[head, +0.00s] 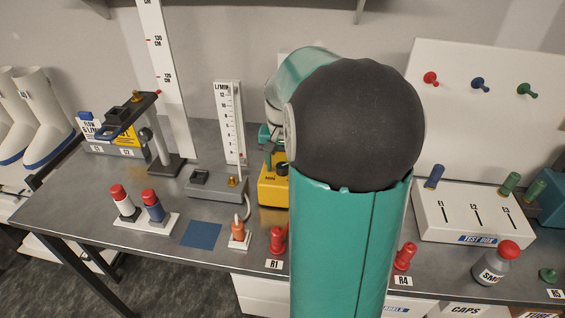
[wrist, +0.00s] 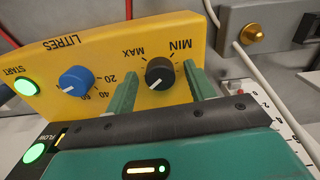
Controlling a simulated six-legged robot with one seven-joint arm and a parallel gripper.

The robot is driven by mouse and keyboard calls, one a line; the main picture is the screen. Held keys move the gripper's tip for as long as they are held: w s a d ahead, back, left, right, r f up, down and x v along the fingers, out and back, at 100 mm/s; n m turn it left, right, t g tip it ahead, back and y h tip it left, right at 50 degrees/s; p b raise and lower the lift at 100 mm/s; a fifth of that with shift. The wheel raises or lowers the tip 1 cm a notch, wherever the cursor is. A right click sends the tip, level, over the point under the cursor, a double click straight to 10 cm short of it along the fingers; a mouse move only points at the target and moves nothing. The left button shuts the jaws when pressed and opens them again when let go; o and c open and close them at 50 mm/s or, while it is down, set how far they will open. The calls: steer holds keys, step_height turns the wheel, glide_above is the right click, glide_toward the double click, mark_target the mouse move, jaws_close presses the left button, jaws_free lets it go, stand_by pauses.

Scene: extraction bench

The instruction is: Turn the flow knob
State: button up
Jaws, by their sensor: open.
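The yellow pump box shows in the wrist view (wrist: 110,48) and partly in the head view (head: 268,196), where my arm hides most of it. A black knob (wrist: 160,73), marked MIN and MAX, is on its face, and its white pointer line points down and left in the picture. My gripper (wrist: 163,78) is open, with one green finger on each side of the black knob. A gap shows on both sides of the knob; I cannot tell how deep the fingers reach. My gripper is mostly hidden behind my arm in the head view.
A blue knob (wrist: 73,80), marked LITRES, and a lit green START button (wrist: 26,87) sit left of the black knob. A white cable (wrist: 240,60) runs close on the right. The flow gauge (head: 229,120) stands behind on the grey bench (head: 70,190).

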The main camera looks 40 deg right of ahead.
mark_target(282, 166)
steer(key=shift+r, duration=0.1)
step_height(282, 166, up, 14)
stand_by(0.4)
steer(key=shift+f, duration=0.2)
steer(key=s+a+f+n+t, duration=0.1)
steer(key=s+a+n+t, duration=0.1)
steer(key=a, duration=0.7)
steer(key=s+a+f+n+t, duration=0.1)
steer(key=s+a+n, duration=0.3)
steer(key=a, duration=0.5)
steer(key=s+a+f+n+t, duration=0.2)
steer(key=s+a+f+n, duration=0.1)
steer(key=a, duration=0.6)
steer(key=shift+s+a+f+n+t, duration=0.2)
steer(key=shift+s+n+t, duration=0.1)
steer(key=shift+s, duration=0.6)
stand_by(0.4)
